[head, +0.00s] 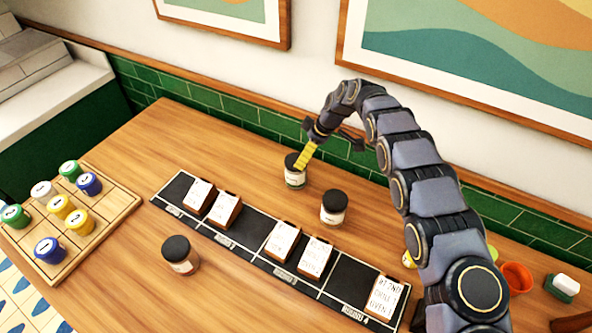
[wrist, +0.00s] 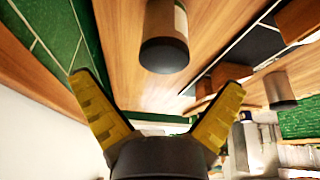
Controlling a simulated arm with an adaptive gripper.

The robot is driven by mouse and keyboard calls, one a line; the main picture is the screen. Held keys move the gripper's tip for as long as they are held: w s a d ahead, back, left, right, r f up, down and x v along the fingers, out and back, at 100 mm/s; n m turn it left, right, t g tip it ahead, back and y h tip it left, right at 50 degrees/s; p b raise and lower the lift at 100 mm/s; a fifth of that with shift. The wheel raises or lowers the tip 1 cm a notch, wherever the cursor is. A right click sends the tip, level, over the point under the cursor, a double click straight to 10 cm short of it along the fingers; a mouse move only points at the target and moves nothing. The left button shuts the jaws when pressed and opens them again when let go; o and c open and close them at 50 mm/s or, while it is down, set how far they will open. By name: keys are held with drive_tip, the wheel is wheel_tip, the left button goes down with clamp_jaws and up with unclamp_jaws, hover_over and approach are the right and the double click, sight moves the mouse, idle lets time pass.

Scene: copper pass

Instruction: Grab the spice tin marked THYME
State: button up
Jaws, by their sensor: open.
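Three spice tins with black lids and pale labels stand upright on the wooden table: a back one (head: 294,172), a middle one (head: 334,209) and a front-left one (head: 181,256). The label words are too small to read, so I cannot tell which is THYME. My gripper (head: 304,158) is at the back tin, its yellow finger partly covering it in the head view. In the wrist view my gripper (wrist: 156,86) is open and empty, with a dark-lidded tin (wrist: 165,40) just beyond the fingertips. Another tin (wrist: 279,90) shows farther right.
A black strip (head: 252,218) with several paper cards on wooden holders runs across the table. A wooden tray (head: 115,199) with several numbered coloured pieces stands at left. An orange cup (head: 517,277) is at right. A green-tiled wall (head: 240,108) borders the table behind.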

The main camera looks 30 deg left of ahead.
sight(295, 180)
drive_tip(key=x, duration=0.7)
drive_tip(key=shift+s+d, duration=0.15)
drive_tip(key=shift+s, duration=0.2)
drive_tip(key=shift+w+f, duration=0.1)
drive_tip(key=shift+f, duration=0.35)
drive_tip(key=shift+c, duration=0.3)
drive_tip(key=c, duration=1.1)
